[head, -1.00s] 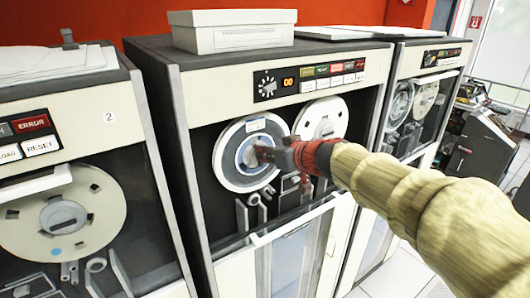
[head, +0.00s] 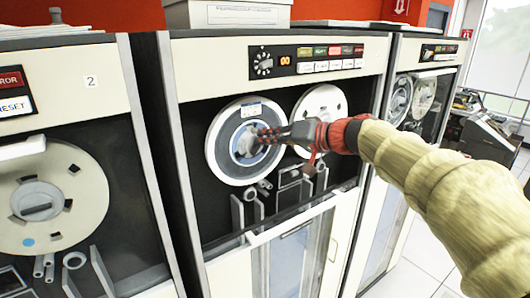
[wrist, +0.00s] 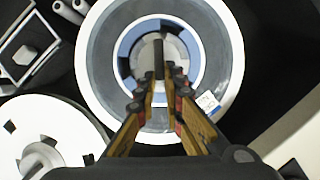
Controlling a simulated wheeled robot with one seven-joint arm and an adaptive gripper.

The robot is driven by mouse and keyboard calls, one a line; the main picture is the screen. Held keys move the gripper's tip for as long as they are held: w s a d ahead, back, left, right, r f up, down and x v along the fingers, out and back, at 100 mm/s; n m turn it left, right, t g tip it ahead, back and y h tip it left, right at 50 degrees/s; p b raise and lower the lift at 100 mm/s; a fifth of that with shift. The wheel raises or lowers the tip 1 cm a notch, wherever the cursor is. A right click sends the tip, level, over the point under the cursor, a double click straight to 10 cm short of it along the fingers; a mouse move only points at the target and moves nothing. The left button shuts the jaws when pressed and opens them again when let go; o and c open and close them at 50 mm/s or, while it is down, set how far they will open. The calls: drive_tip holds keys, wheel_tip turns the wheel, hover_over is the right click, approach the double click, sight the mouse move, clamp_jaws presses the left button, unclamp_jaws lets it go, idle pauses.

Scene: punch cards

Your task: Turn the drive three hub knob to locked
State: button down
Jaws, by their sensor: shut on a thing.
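The hub knob (head: 246,143) is a grey piece at the centre of the left tape reel (head: 222,150) on the middle drive cabinet. My gripper (head: 262,138) reaches in from the right with its fingertips at the hub. The fingertips hide part of the knob. No lock marking is readable.
Guide posts (head: 262,190) stick out under the reels. A neighbouring cabinet (head: 62,100) marked 2 stands at left. Floor is clear at right (head: 425,262).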

drive_tip(key=shift+w+d+f+m+y+b, duration=0.15)
drive_tip(key=shift+f+m+y+b, duration=0.45)
drive_tip(key=shift+m+b, duration=0.8)
drive_tip(key=shift+w+d+f+m+y+b, duration=0.1)
drive_tip(key=shift+d+f+m+y+b, duration=0.15)
drive_tip(key=shift+m+y+b, duration=0.85)
drive_tip(key=shift+w+d+f+m+y+b, duration=0.15)
drive_tip(key=shift+f+m+y+b, duration=0.3)
drive_tip(key=shift+m+b, duration=1.2)
drive_tip(key=shift+f, duration=0.1)
drive_tip(key=c, duration=1.9)
unclamp_jaws()
drive_tip(key=shift+s+d, duration=0.1)
drive_tip(key=v, duration=1.1)
drive_tip(key=shift+s+d, duration=0.25)
drive_tip(key=shift+s, duration=0.05)
